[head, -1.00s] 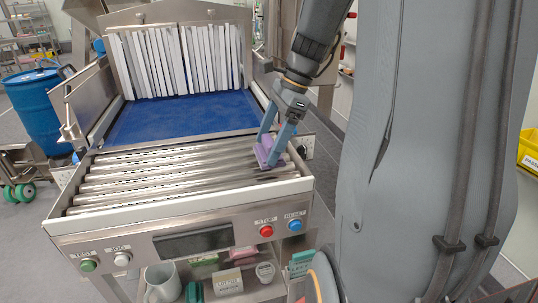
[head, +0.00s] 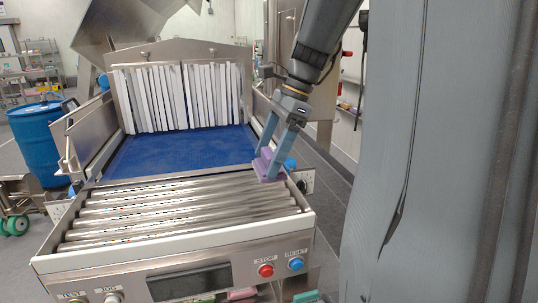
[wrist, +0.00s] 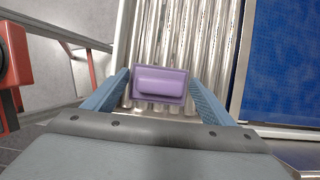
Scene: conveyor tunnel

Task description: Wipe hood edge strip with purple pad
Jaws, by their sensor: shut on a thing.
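My gripper (head: 270,155) is shut on the purple pad (head: 267,166), holding it by its raised grip. The pad is over the right end of the steel rollers, near the blue belt; I cannot tell whether it touches anything. In the wrist view the pad (wrist: 160,84) sits between the two blue-grey fingers, with rollers behind it. A steel hood panel (head: 180,52) stands at the back above white curtain strips, and a larger tilted steel cover (head: 130,22) rises above it. I cannot tell which edge is the hood edge strip. The pad is well in front of both.
The blue belt (head: 180,150) lies between the rollers (head: 170,218) and the white curtain (head: 180,97). A front panel has a red stop button (head: 265,270) and a blue reset button (head: 296,264). A blue drum (head: 36,140) stands at the left. The space above the belt is clear.

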